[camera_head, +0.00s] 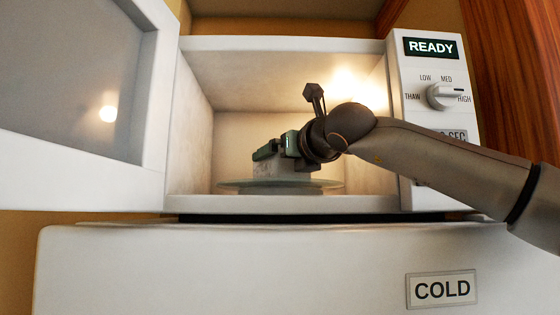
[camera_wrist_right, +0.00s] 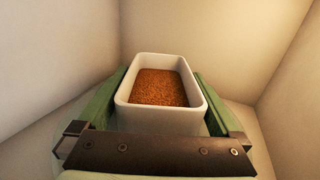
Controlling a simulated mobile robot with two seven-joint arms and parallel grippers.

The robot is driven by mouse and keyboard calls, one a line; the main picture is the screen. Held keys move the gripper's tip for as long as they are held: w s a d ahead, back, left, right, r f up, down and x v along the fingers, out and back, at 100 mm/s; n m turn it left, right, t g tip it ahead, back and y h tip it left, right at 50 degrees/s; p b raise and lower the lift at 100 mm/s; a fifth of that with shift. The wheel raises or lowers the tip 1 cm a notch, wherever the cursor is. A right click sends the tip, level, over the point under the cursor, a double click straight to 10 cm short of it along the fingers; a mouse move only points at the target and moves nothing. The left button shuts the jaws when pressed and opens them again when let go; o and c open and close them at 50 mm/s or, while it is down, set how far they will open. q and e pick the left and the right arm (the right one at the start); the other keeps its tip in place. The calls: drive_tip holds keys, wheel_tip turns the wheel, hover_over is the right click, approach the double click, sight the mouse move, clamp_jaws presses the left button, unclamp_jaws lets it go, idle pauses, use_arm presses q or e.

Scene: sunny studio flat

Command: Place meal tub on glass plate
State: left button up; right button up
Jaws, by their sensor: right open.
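The meal tub (camera_wrist_right: 160,118) is a white, open rectangular tub with brown food inside, upright in the right wrist view. In the head view the tub (camera_head: 285,171) is partly hidden by my right gripper and appears to rest on the glass plate (camera_head: 240,186) inside the microwave. My right gripper (camera_head: 277,149) reaches in from the right. Its green fingers are open, one on each side of the tub, as the right wrist view also shows for the gripper (camera_wrist_right: 160,76). My left gripper is not in view.
The microwave door (camera_head: 80,105) stands open at the left. The control panel (camera_head: 435,110), with a READY display and a dial, is to the right of the opening. Cavity walls (camera_head: 200,120) enclose the gripper. Below is a white unit with a COLD label (camera_head: 441,290).

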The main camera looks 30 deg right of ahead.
drive_tip(key=s+b, duration=0.1)
drive_tip(key=s, duration=0.2)
drive_tip(key=s+a+b, duration=0.1)
drive_tip(key=s, duration=0.3)
drive_tip(key=s+b, duration=0.1)
drive_tip(key=s, duration=0.3)
drive_tip(key=shift+a, duration=0.3)
idle(0.4)
